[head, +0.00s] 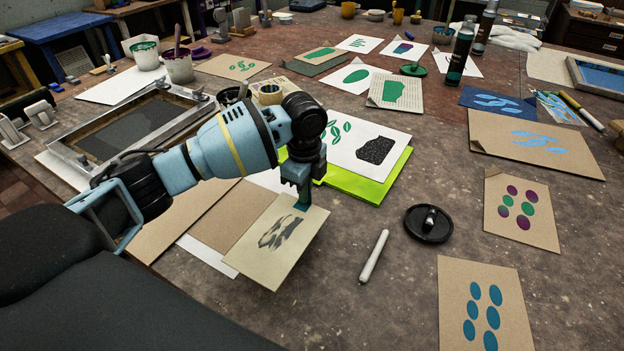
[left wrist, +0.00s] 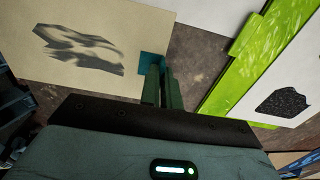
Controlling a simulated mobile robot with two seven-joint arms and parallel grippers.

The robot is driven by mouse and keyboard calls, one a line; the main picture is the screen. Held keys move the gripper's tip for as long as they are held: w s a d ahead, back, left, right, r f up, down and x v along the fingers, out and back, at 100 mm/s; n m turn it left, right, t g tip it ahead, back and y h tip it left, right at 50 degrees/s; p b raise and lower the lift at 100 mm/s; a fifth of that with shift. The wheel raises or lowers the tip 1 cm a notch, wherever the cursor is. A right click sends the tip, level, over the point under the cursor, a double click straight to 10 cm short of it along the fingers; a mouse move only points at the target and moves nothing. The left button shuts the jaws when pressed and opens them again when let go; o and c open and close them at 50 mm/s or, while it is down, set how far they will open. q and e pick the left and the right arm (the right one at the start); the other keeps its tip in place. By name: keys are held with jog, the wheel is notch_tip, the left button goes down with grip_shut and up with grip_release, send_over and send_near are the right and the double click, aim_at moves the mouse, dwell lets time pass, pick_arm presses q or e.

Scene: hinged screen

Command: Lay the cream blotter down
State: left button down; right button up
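The cream blotter (head: 278,240) is a flat sheet with a dark smudged mark and a small teal tab at its far right edge. My left gripper (head: 302,200) points down at that tab with its fingers close together on it. In the left wrist view the fingers (left wrist: 158,85) meet the teal tab (left wrist: 151,64) at the edge of the blotter (left wrist: 85,40). The blotter overlaps brown card and white paper; I cannot tell whether it touches them. My right gripper is out of view.
A lime-green board (head: 375,185) with a white printed sheet (head: 345,155) lies just behind the blotter. A framed screen (head: 130,130) is at the left. A white stick (head: 374,256) and a black round lid (head: 429,223) lie to the right, with bare table around them.

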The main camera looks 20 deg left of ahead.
aim_at(305, 208)
pick_arm(q)
jog(key=shift+s+r, duration=0.1)
jog(key=shift+s, duration=0.15)
jog(key=shift+w, duration=0.1)
jog(key=shift+f, duration=2.55)
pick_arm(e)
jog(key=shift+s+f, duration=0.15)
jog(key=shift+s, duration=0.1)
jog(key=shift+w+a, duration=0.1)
pick_arm(q)
jog(key=shift+r, duration=0.1)
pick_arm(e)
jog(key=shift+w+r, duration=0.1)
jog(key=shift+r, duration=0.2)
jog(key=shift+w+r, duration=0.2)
pick_arm(q)
jog(key=shift+f, duration=0.55)
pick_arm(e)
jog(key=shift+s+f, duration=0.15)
